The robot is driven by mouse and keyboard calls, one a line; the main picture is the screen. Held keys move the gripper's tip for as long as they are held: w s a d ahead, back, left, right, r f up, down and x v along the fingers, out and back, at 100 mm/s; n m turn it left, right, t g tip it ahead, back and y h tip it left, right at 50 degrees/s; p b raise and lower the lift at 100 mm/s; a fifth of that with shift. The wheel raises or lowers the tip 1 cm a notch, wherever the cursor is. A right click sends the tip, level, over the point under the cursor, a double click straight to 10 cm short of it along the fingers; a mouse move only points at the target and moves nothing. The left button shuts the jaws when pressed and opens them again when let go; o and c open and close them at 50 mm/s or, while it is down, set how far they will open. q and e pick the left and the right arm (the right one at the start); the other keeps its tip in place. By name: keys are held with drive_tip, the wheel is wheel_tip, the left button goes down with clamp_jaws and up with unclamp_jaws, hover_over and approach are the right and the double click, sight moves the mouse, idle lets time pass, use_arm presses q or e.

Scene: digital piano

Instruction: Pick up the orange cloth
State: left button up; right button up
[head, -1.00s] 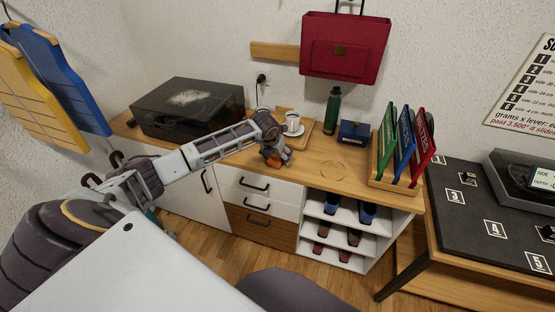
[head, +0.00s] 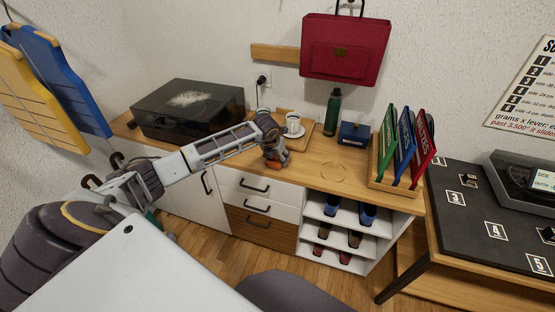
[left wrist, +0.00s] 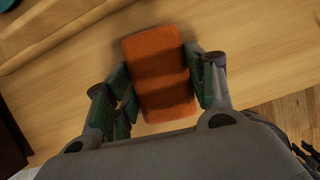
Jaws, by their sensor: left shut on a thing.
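The orange cloth (left wrist: 158,72) is a folded, rounded rectangle in the left wrist view. It lies between the two fingers of my left gripper (left wrist: 165,95), which is shut on it from both sides. In the head view my left gripper (head: 274,160) is over the front part of the wooden cabinet top, and only a small bit of the orange cloth (head: 272,165) shows beneath it. I cannot tell whether the cloth touches the wood. My right gripper is not in view.
A cup on a saucer (head: 293,130) stands on a wooden tray (head: 304,141) just behind the gripper. A green bottle (head: 333,112), a blue box (head: 354,134) and a rack of coloured boards (head: 396,183) stand to the right. A dark-lidded turntable (head: 187,112) is at left.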

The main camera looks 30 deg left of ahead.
sight(277, 158)
use_arm(q)
drive_tip(key=shift+r, duration=0.15)
drive_tip(key=shift+r+p, duration=0.15)
drive_tip(key=shift+p, duration=0.2)
wheel_tip(277, 158, up, 10)
drive_tip(key=shift+b, duration=0.45)
drive_tip(key=shift+o, duration=1.4)
drive_tip(key=shift+c, duration=1.3)
drive_tip(key=shift+d, duration=0.1)
